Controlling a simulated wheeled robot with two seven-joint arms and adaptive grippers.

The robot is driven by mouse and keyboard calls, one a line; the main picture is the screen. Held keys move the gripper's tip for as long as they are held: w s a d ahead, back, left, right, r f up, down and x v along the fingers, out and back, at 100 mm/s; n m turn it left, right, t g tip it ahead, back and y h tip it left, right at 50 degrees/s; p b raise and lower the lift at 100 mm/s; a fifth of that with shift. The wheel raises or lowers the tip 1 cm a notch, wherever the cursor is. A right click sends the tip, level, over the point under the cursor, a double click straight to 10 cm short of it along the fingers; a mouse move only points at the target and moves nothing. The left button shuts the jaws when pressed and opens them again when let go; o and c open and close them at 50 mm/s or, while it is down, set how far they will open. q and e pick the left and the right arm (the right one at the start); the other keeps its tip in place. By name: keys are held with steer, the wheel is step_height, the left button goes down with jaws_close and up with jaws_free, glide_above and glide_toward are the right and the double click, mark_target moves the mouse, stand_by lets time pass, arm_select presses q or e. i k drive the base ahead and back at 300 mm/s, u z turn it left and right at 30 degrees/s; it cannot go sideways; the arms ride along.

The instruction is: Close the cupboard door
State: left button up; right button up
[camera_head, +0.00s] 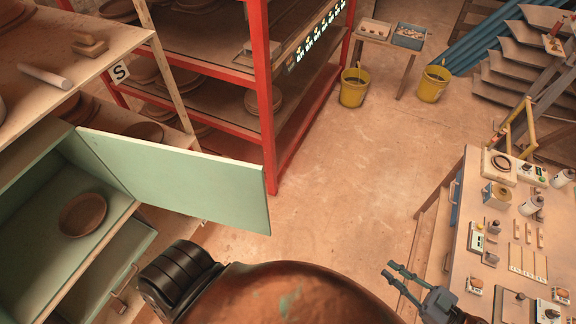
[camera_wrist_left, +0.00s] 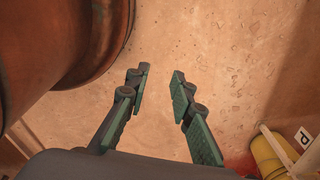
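The pale green cupboard (camera_head: 40,258) is at the left of the head view. Its door (camera_head: 190,180) stands wide open, swung out into the room toward the red rack. A round brown dish (camera_head: 83,215) sits inside on the shelf. My right gripper (camera_head: 388,269) is at the bottom right of the head view, far from the door, its two fingers apart and empty. My left gripper (camera_wrist_left: 158,74) shows only in its wrist view, open and empty above bare floor. The door does not show in that view.
Below the opening is a green front with a handle (camera_head: 124,280). A red rack (camera_head: 262,90) stands behind the door. Yellow buckets (camera_head: 354,88) stand further back. A cluttered workbench (camera_head: 470,215) is at the right. The floor (camera_head: 330,200) between is clear.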

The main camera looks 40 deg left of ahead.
mark_target(232, 193)
steer(key=i, duration=0.95)
steer(key=u, duration=2.8)
